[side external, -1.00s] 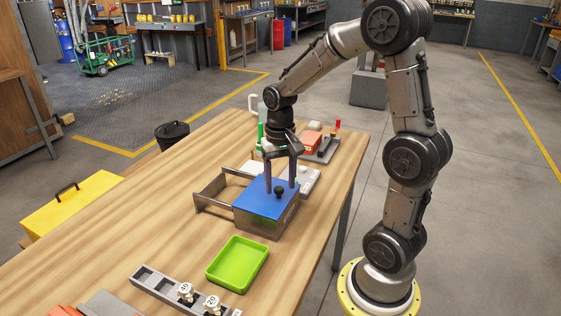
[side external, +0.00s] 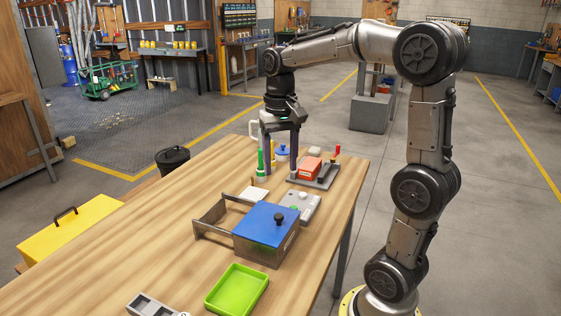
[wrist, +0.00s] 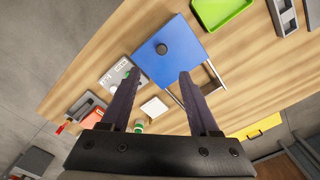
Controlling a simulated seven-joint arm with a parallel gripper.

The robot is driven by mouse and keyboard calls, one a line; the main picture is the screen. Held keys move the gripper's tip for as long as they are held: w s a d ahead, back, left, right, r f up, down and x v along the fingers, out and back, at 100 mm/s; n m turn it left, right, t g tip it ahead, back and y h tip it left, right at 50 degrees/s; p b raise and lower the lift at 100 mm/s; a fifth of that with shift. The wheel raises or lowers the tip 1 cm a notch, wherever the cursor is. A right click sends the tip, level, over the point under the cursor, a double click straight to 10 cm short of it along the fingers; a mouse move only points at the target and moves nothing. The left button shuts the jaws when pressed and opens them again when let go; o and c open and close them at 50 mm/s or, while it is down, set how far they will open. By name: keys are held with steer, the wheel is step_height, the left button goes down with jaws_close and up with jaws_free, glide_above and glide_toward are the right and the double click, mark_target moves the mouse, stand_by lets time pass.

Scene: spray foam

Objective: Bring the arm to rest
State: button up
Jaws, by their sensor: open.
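My gripper (side external: 279,168) hangs over the far part of the wooden table, fingers pointing down, open and with nothing between the fingers. In the wrist view my gripper (wrist: 155,88) shows its two dark fingers spread apart. A box with a blue lid (side external: 267,223) and a black knob stands nearer the camera, apart from my gripper. The blue lid also shows in the wrist view (wrist: 178,62), beyond the fingertips.
A green tray (side external: 237,291) lies in front of the box. A grey panel with buttons (side external: 300,205), a white square (side external: 252,194), a green-and-white bottle (side external: 260,165) and a red block (side external: 309,168) are near my gripper. The table's left middle is clear.

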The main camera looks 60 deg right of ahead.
steer(key=s+a+r+n+t, duration=0.3)
steer(key=s+a+n, duration=0.1)
steer(key=s+a, duration=0.4)
steer(key=s+a+f+n+t, duration=0.2)
steer(key=s+a+f+n, duration=0.2)
steer(key=f+n, duration=0.1)
steer(key=shift+a+f+t, duration=0.25)
steer(key=shift+f+t, duration=0.05)
steer(key=shift+f, duration=0.05)
stand_by(0.7)
